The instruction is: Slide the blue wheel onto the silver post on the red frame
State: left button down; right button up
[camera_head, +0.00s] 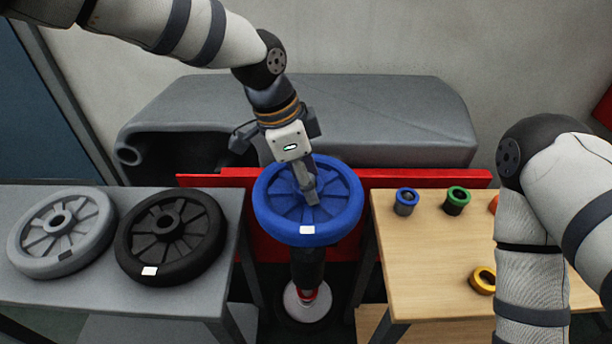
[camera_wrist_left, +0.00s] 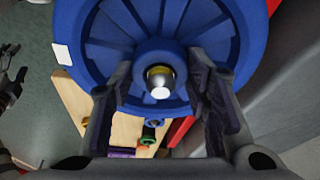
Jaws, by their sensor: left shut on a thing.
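The blue wheel (camera_head: 266,216) is in front of the red frame (camera_head: 425,179), its spoked face turned up and toward me. My left gripper (camera_head: 309,190) reaches down to the wheel's middle and is shut on its hub. In the left wrist view the blue wheel (camera_wrist_left: 85,45) fills the top, with a finger on either side of the hub. A silver post end (camera_wrist_left: 160,92) with a brass-coloured band shows in the hub's bore, so the wheel appears to be around the post. How far along it sits cannot be told.
A grey wheel (camera_head: 30,250) and a black wheel (camera_head: 135,262) lie on the grey table (camera_head: 75,296) at left. The wooden table (camera_head: 425,260) at right holds blue (camera_head: 405,208), green (camera_head: 456,208) and yellow (camera_head: 477,281) ringed parts. A grey housing (camera_head: 400,110) stands behind.

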dwell(0.4)
pick_arm(q)
jog(key=c, duration=0.8)
grip_release()
jog(key=shift+f, duration=0.1)
jog(key=shift+r+p, duration=0.3)
jog(key=shift+r, duration=1.35)
pick_arm(e)
jog(key=shift+w+r, duration=0.4)
jog(key=shift+w, duration=0.05)
pick_arm(q)
jog(key=shift+r+p, duration=0.35)
jog(key=shift+r, duration=3.05)
pick_arm(e)
jog(key=shift+w+r+t, duration=0.4)
jog(key=shift+w+r, duration=0.05)
jog(key=shift+w, duration=0.05)
